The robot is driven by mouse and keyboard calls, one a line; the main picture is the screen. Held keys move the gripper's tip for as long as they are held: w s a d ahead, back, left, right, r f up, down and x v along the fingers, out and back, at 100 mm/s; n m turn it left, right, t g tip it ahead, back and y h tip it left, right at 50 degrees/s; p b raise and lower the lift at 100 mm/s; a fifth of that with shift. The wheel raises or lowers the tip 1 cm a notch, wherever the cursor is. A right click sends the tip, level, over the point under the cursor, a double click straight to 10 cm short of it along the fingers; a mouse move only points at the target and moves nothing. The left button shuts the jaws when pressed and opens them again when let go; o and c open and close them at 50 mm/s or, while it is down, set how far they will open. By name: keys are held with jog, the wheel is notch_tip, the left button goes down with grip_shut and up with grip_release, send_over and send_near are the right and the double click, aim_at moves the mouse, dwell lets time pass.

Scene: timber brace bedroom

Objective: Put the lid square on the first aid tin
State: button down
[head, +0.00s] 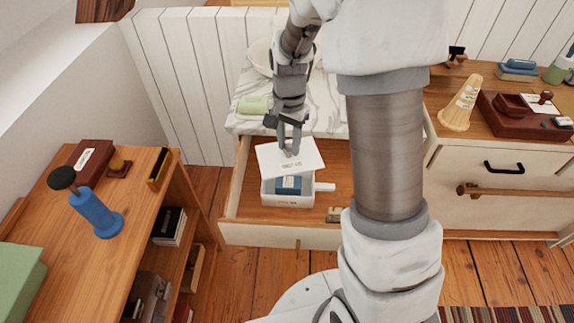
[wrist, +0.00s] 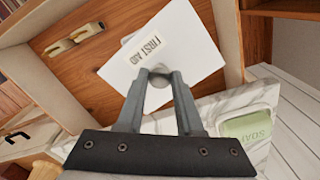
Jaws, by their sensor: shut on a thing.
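My gripper (head: 289,150) is shut on the knob of the white lid (head: 308,160), a flat plate marked FIRST AID. The white first aid tin (head: 288,201) sits in the open wooden drawer, with something blue showing inside. The lid is above the tin's back part, turned relative to it and not seated; the tin's front shows below it. In the wrist view the lid hides most of the tin.
The drawer floor (head: 232,205) has room around the tin. A small brass-coloured piece (head: 335,214) lies to the right, also seen in the wrist view. Behind, a marble top (head: 243,122) holds green soap (head: 253,105). A wooden desk (head: 60,215) stands left.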

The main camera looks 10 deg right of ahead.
aim_at(289, 145)
jog(key=f+m+b, duration=0.1)
jog(key=f, duration=0.1)
jog(key=f+m+b, duration=0.1)
jog(key=f+m, duration=0.1)
jog(key=shift+w, duration=0.2)
notch_tip(289, 145, down, 5)
jog(key=b, duration=0.4)
jog(key=shift+r, duration=0.15)
jog(key=shift+f+b, duration=0.55)
jog(key=shift+f, duration=0.15)
jog(key=shift+p, duration=0.3)
jog(key=shift+f, duration=0.15)
dwell(1.8)
grip_release()
dwell(0.4)
